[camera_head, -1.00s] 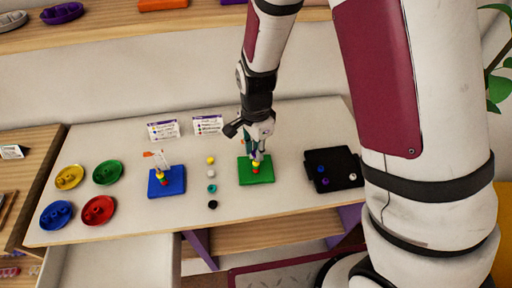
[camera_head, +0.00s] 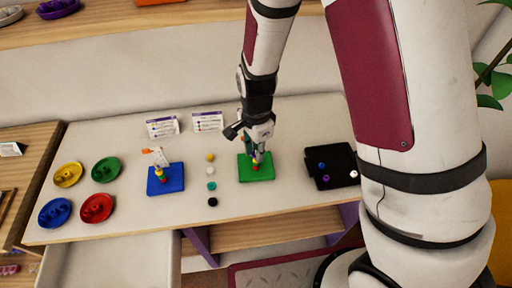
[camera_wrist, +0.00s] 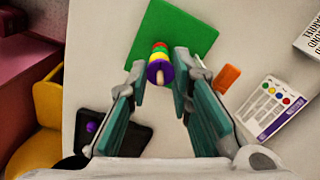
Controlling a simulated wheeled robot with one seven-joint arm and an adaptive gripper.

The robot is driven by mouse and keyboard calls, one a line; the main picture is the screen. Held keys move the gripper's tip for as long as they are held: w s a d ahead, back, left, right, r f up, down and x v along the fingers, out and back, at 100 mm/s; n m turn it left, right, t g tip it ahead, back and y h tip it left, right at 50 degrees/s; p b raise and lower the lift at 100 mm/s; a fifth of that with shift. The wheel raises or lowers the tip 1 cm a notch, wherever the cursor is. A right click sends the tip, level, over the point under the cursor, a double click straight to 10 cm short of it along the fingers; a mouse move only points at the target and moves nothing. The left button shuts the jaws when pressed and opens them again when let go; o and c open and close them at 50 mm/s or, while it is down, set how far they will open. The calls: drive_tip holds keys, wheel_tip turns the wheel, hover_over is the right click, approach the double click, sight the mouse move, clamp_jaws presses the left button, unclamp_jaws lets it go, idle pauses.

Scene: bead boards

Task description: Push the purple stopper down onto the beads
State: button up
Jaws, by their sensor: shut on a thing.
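The green board (camera_head: 262,173) lies flat right of the table's middle; it also shows in the wrist view (camera_wrist: 185,30). A pale peg (camera_wrist: 160,76) stands on it, with a stack of beads (camera_wrist: 158,50) showing yellow, red and green. The purple stopper (camera_wrist: 154,70) is around the peg above these beads. My gripper (camera_wrist: 160,65) is over the board, shut on the purple stopper, with a teal finger on each side. It also shows in the head view (camera_head: 257,153), where the fingers hide most of the stack. Any gap below the stopper cannot be judged.
A black tray (camera_head: 343,152) with several loose beads lies right of the board. Loose beads (camera_head: 211,185) stand in a column to the left. Farther left are a blue board (camera_head: 155,187) with its own stack and several colored dishes (camera_head: 104,168). Cards (camera_head: 208,121) stand behind.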

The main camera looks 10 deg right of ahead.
drive_tip(key=shift+f, duration=0.15)
drive_tip(key=o, duration=0.8)
wheel_tip(320, 180, up, 12)
idle(0.4)
